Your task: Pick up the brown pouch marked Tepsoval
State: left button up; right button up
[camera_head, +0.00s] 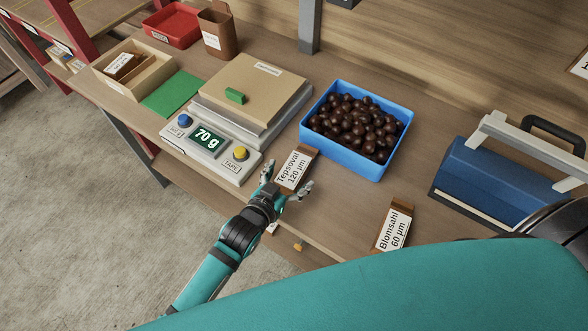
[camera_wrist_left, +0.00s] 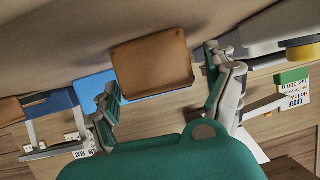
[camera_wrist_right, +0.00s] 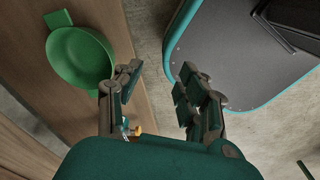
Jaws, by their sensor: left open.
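The brown pouch marked Tepsoval 120 µm (camera_head: 296,170) lies on the bench between the scale and the blue crate. My left gripper (camera_head: 288,179) is open at the pouch's near end, with a fingertip on either side of that end. In the left wrist view a brown pouch (camera_wrist_left: 152,70) shows ahead of the open fingers (camera_wrist_left: 165,88), with visible gaps to them; its label is not seen there. My right gripper (camera_wrist_right: 160,82) is open and empty in the right wrist view, away from the pouch.
A scale (camera_head: 207,140) reading 70 g stands left of the pouch. A blue crate of chestnuts (camera_head: 343,161) stands behind it. A pouch marked Blomsahl (camera_head: 394,226) and a blue toolbox (camera_head: 490,182) are to the right. A green bowl (camera_wrist_right: 82,58) is near my right gripper.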

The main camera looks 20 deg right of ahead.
pick_arm(q)
jog(key=shift+x, duration=1.2)
jog(key=c, duration=1.3)
